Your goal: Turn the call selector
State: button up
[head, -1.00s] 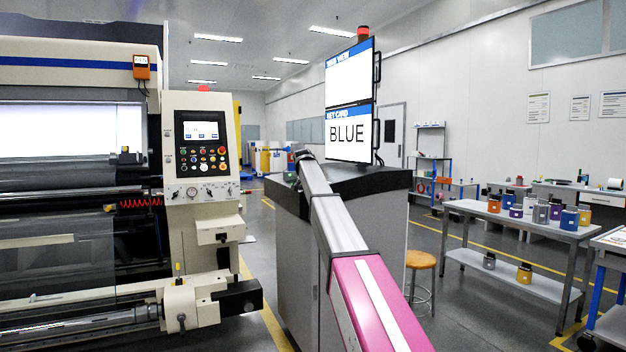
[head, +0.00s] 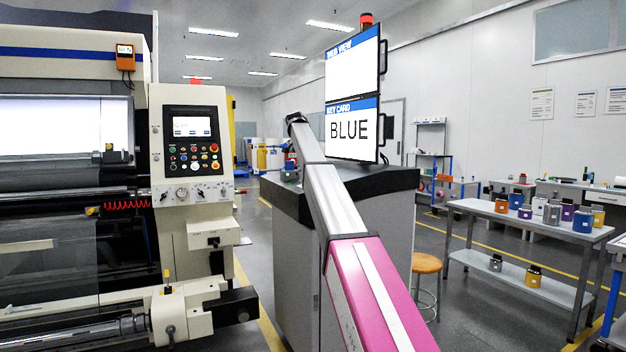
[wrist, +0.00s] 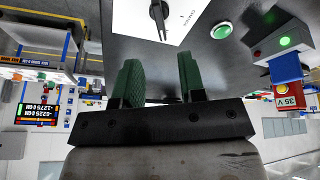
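The call selector (wrist: 158,14) is a black pointer knob on a white plate (wrist: 205,7) with the word CHANGE, cut off by the top edge of the wrist view. My gripper (wrist: 160,68) has two green ribbed fingers spread apart with nothing between them. The knob lies beyond the gap between the fingertips, apart from them. In the head view the selector cannot be made out. The upper screen (head: 352,72) reads WEB VIEW and is otherwise blank white; the lower screen (head: 353,145) reads KEY CARD and BLUE.
A green round button (wrist: 221,30) is right of the plate, and a grey box with a lit green button (wrist: 285,41) is farther right. The dark-topped console (head: 385,182) carries the screens. The printing press (head: 190,240) stands left; a bench (head: 540,228) with ink pots stands right.

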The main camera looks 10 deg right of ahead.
jog(key=x, duration=1)
jog(key=shift+f, duration=0.1)
grip_shut()
